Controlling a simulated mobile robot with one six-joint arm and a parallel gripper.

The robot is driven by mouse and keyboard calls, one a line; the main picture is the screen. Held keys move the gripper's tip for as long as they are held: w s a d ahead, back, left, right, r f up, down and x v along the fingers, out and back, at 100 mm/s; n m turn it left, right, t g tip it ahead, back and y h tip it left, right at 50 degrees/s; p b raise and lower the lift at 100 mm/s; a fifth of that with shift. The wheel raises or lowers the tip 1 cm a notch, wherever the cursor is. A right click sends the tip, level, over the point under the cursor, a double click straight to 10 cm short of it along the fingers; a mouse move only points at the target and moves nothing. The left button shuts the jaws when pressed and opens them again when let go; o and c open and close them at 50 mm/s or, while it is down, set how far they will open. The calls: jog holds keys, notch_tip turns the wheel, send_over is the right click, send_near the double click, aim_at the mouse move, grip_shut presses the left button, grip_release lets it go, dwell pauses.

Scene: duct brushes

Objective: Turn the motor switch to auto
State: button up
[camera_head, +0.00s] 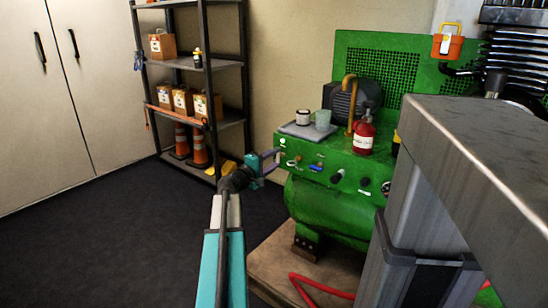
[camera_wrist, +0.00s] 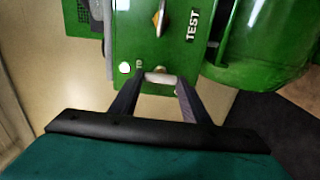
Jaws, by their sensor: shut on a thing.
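The green compressor (camera_head: 330,205) carries a row of knobs and labels along its front panel. My gripper (camera_head: 278,158) is at the left end of this panel. In the wrist view my gripper (camera_wrist: 160,82) is shut on a pale, short knob, which appears to be the motor switch (camera_wrist: 160,77). The fingers hide its ends, and I cannot read its setting. A white round spot (camera_wrist: 125,68) is just left of the fingertips. A brass-coloured knob (camera_wrist: 158,18) and a "TEST" label (camera_wrist: 192,25) are farther along the panel.
A tray (camera_head: 297,132) with a tin (camera_head: 303,117) and a cup (camera_head: 323,119) sits on the compressor top, beside a red bottle (camera_head: 364,135). A shelf rack (camera_head: 207,70) stands behind to the left. A red hose (camera_head: 322,290) lies low in front. The dark floor at left is clear.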

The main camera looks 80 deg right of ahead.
dwell(0.3)
jog(key=o, duration=1)
jog(key=shift+o, duration=0.2)
jog(key=shift+a, duration=0.1)
jog(key=p+v, duration=0.2)
jog(key=v, duration=1.1)
jog(key=shift+w+a+p, duration=0.25)
jog(key=shift+p, duration=0.15)
